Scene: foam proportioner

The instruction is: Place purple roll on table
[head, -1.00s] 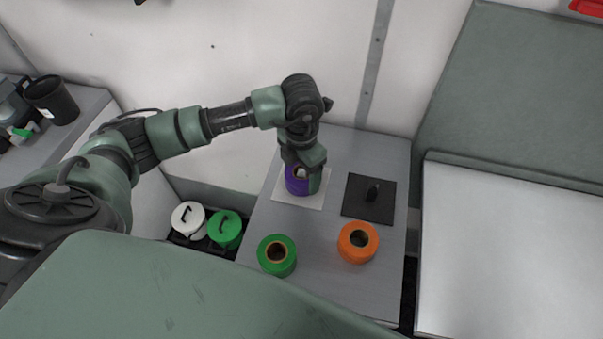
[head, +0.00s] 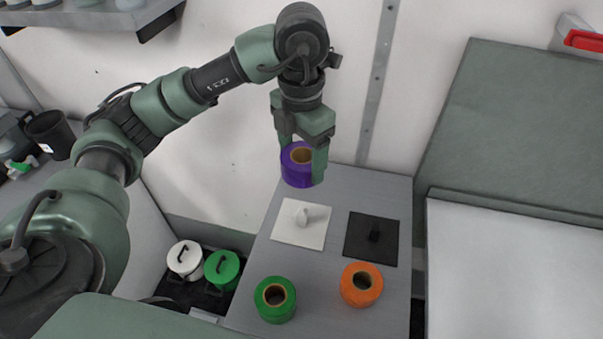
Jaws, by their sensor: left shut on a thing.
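The purple roll (head: 292,174) is held in my left gripper (head: 305,160), which is shut on its wall, one finger showing on the right side. The roll is raised above the back left of the grey table (head: 335,205), apart from the white plate. The white square plate (head: 290,236) with a white peg lies bare on the table in front of it. My right gripper is not in view.
A black plate (head: 358,246) with a black peg lies right of the white one. A green roll (head: 268,310) and an orange roll (head: 350,296) stand at the table's front. The table's back right is clear.

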